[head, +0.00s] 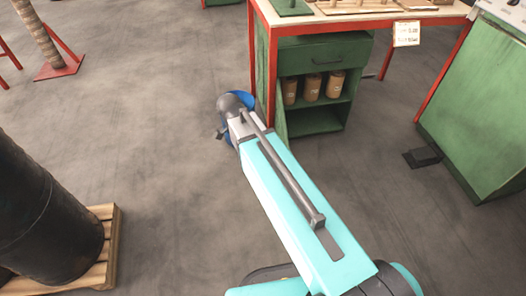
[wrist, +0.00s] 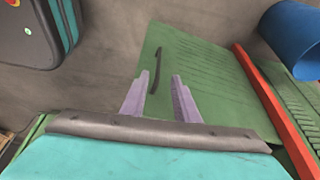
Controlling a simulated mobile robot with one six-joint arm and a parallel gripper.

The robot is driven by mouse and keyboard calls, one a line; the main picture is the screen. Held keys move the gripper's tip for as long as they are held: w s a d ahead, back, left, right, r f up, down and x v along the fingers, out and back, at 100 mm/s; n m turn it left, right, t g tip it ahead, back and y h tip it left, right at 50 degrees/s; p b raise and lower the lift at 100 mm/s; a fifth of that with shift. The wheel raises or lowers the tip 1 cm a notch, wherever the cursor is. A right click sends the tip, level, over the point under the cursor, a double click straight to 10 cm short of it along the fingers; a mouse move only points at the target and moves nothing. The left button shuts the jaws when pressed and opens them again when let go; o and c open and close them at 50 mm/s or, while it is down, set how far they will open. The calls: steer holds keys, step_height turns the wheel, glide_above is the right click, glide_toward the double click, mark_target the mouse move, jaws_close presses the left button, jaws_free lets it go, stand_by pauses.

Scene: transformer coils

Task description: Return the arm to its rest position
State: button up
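My teal arm reaches from the bottom of the head view up to the green cabinet (head: 330,57), its blue and grey wrist end beside the cabinet's left red post. My gripper (wrist: 158,78) shows in the wrist view with its two pale purple fingers apart. A green panel (wrist: 215,75) with a dark handle (wrist: 155,70) lies beyond them. The handle appears in the gap between the fingertips; I cannot tell whether it is between them or farther off. In the head view the fingers cannot be made out.
The cabinet's open lower shelves hold brown cylinders (head: 311,87). A red post (wrist: 268,110) runs along the panel. A green machine (head: 480,110) stands right, and a black drum (head: 40,215) on a pallet (head: 108,245) at left. The floor between drum and arm is clear.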

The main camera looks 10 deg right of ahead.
stand_by(0.5)
steer(key=s+d+f+n+g+y+p, duration=0.1)
steer(key=s+f+n+p, duration=0.3)
steer(key=s, duration=0.6)
steer(key=s+d+f+n+g+y+p, duration=0.2)
steer(key=s+d+f+n+g+p, duration=0.1)
steer(key=s+n+p, duration=0.4)
steer(key=s+d+f+n+g+y+p, duration=0.1)
steer(key=s+f+n+p, duration=0.4)
steer(key=s, duration=1)
steer(key=shift+d+n+g+y+p, duration=0.4)
steer(key=shift+d+p, duration=0.45)
steer(key=shift+p, duration=0.95)
steer(key=shift+s+d, duration=0.1)
